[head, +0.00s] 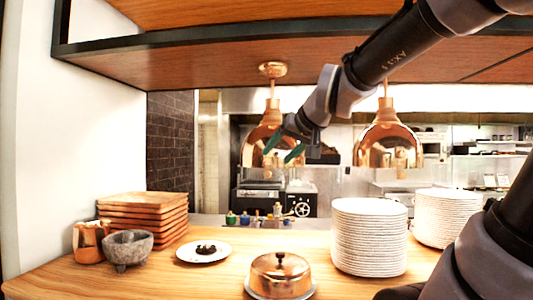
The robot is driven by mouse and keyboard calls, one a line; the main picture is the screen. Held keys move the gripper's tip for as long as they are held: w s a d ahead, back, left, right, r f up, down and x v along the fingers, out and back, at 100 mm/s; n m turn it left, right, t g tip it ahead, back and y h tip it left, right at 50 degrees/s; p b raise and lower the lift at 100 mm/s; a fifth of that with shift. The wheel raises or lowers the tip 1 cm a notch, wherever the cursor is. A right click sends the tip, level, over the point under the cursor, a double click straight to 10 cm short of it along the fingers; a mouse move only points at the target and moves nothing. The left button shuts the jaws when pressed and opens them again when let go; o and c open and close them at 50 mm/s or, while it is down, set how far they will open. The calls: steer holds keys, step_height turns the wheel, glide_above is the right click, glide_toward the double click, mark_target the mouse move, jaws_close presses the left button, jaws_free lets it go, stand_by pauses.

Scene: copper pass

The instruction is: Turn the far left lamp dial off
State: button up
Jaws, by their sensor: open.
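My gripper (284,148) is open, its two green fingertips apart with nothing seen between them. In the picture it overlaps the right side of the left copper heat lamp (256,146), which hangs under the wooden shelf; I cannot tell whether they touch. A second copper lamp (388,146) hangs to the right. I cannot make out any lamp dial with certainty. A row of small coloured pieces (245,219) stands at the counter's back edge, too small to identify.
The wooden counter (210,280) holds stacked wooden boards (143,216), a copper mug (88,243), a stone mortar (128,249), a small plate (204,253), a copper-domed dish (280,275) and white plate stacks (368,238). The overhead shelf (180,62) bounds the space above.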

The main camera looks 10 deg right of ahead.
steer(key=w+a+r+t+h, duration=0.3)
steer(key=w+a+r+t, duration=0.15)
steer(key=w+r, duration=0.6)
steer(key=w+d+f+m+g+h, duration=0.2)
steer(key=w+d+f+h, duration=0.3)
steer(key=w+f, duration=0.5)
steer(key=shift+w+d+f+g+h, duration=0.25)
steer(key=shift+w+g+h, duration=0.5)
steer(key=shift+w, duration=0.5)
jaws_close()
